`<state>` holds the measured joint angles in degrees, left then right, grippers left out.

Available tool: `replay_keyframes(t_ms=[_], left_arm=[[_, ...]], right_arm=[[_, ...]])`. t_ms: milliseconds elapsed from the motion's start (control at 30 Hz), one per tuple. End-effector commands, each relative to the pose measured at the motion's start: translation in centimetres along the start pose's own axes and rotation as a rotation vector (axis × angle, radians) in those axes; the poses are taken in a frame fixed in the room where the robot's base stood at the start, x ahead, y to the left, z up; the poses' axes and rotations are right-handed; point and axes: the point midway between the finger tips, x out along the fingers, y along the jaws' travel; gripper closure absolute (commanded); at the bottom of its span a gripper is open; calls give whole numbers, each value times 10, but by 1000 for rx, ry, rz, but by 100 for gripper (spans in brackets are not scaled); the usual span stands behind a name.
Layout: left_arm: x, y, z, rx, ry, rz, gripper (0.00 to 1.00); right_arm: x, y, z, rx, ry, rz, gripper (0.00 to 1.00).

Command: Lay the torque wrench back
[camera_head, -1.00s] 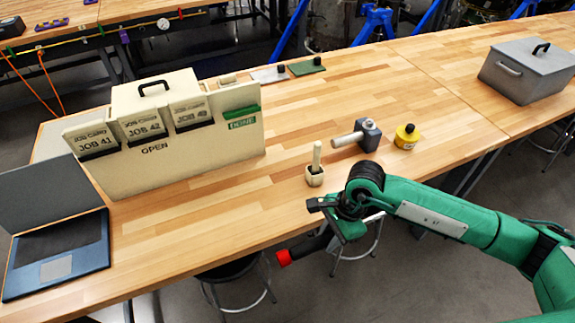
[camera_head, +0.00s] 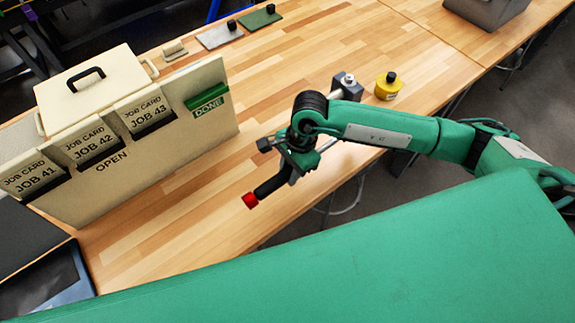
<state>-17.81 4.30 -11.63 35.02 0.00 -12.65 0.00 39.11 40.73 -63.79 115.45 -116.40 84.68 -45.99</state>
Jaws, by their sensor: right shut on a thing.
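The torque wrench (camera_head: 268,187) has a black handle with a red end (camera_head: 250,201). My right gripper (camera_head: 291,172) is shut on it and holds it tilted, red end toward the lower left. The gripper hangs over the front part of the wooden bench (camera_head: 190,205), near its edge. The wrench appears above the bench top; the gap is hard to judge. My left gripper is not in view.
A cream card board (camera_head: 150,165) with job cards and a green DONE slot (camera_head: 208,103) stands left. Bench in the middle back is clear.

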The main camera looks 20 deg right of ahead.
Motion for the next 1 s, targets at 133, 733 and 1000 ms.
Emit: replay_keyframes(t_ms=[133,733,1000], left_arm=[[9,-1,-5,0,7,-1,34],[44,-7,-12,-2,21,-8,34],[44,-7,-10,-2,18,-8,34]], right_arm=[[18,0,-5,0,0,-1,100],[63,-1,-18,-2,0,-3,100],[63,-1,-18,-2,0,-3,100]])
